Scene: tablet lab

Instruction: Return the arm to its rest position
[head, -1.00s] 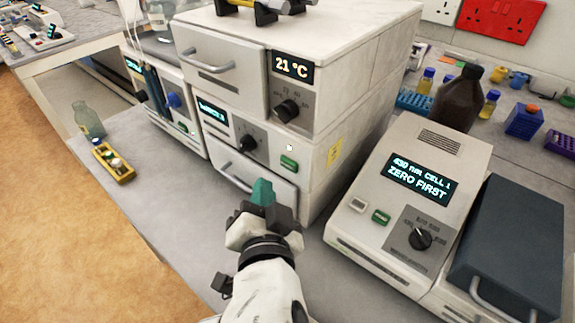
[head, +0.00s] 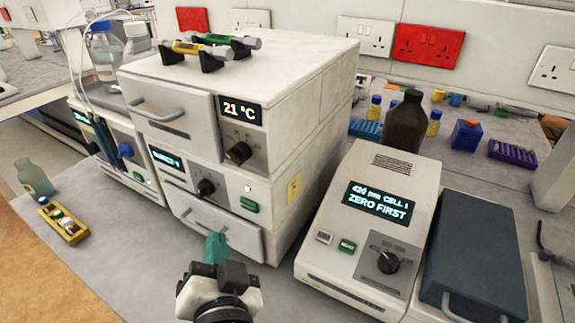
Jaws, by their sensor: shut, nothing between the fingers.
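My gripper (head: 216,250) is low in the middle of the head view, in front of the stacked white instrument (head: 290,90). Its teal fingertips are shut with nothing between them. They overlap the bottom drawer (head: 205,226) in the picture; I cannot tell whether they touch it. The bottom drawer and the upper drawer (head: 165,108) look closed. The wrist and the gripper body show just below the fingers, and the rest of my arm is out of the frame.
A spectrophotometer (head: 372,180) reading ZERO FIRST stands to the right, with its dark lid (head: 472,250) closed. A yellow rack (head: 62,222) and a glass bottle (head: 34,178) stand at the left bench edge. A brown bottle (head: 404,122) stands behind. Bare bench (head: 130,255) lies at the front left.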

